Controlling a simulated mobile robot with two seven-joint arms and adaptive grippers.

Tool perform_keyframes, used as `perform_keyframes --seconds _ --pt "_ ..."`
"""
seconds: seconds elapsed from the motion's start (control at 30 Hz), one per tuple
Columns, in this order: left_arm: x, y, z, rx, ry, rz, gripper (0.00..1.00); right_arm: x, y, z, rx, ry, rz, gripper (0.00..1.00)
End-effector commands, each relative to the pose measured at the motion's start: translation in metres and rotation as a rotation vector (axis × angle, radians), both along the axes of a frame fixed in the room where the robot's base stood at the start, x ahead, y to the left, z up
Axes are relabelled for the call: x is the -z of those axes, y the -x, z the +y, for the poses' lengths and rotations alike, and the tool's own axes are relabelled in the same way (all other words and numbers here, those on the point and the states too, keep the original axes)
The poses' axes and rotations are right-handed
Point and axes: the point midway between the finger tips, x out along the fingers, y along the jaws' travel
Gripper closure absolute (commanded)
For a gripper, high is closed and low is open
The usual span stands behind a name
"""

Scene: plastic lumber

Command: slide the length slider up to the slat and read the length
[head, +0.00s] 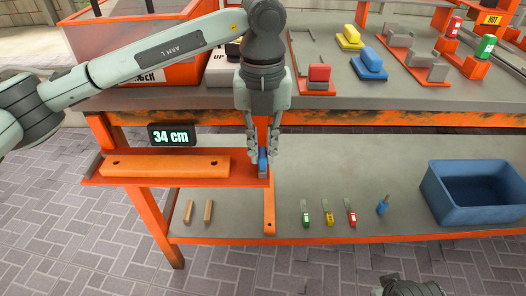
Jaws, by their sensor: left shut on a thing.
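The orange slat (165,166) lies flat in the orange measuring tray (150,183) at the front of the bench. A display (171,135) behind the slat reads 34 cm. The blue length slider (263,166) sits at the tray's right end. A gap of bare tray shows between the slat's right end and the slider. My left gripper (264,158) points down and is shut on the slider, hiding part of it. My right gripper (410,287) shows only partly at the bottom edge, and its fingers cannot be made out.
The bench top holds red (319,73), yellow (350,38) and blue (371,64) blocks on stands. The lower shelf (330,180) carries wooden pegs, small coloured-handled tools and a blue bin (475,193).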

Motion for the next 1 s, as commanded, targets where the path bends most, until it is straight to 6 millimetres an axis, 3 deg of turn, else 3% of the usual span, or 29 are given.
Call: perform_keyframes --seconds 1.0 --pt "0.000 0.000 0.027 -0.001 0.000 0.000 1.00 0.007 0.000 0.000 0.000 0.000 -0.001 0.60"
